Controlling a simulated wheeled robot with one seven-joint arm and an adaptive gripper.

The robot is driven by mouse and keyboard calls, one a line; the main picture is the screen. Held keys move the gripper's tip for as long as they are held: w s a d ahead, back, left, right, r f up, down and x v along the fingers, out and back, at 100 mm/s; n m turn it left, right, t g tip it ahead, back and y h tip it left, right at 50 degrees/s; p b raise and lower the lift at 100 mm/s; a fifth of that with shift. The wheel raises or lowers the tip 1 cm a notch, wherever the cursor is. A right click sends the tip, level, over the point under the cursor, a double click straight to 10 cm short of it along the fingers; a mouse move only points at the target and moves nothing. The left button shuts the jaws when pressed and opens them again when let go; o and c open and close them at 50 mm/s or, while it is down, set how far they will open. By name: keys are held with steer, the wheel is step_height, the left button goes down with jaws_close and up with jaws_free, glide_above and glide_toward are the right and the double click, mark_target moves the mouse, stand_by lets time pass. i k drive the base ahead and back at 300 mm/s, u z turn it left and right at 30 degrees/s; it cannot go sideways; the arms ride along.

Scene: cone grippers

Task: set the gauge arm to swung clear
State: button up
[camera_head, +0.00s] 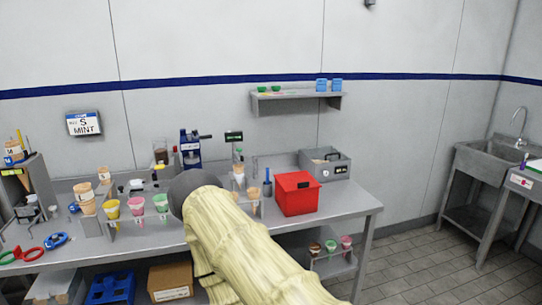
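A blue upright device (190,147) stands at the back of the steel workbench, with a dark bar reaching right from its top. I cannot tell whether that bar is the gauge arm. A small dark display (233,137) on a post stands to its right, with a cone below it. My arm, in a cream sleeve, crosses the front of the bench from the lower right and ends in a dark grey rounded part in front of the device. My gripper's fingers are hidden behind it, and it hides part of the bench.
Cones in a holder (138,218) stand left of my arm. A wall shelf (297,103) hangs above. The floor at right is clear before the sink (497,155).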

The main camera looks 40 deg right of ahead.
mark_target(241, 160)
steer(key=z, duration=0.85)
steer(key=i, duration=1.2)
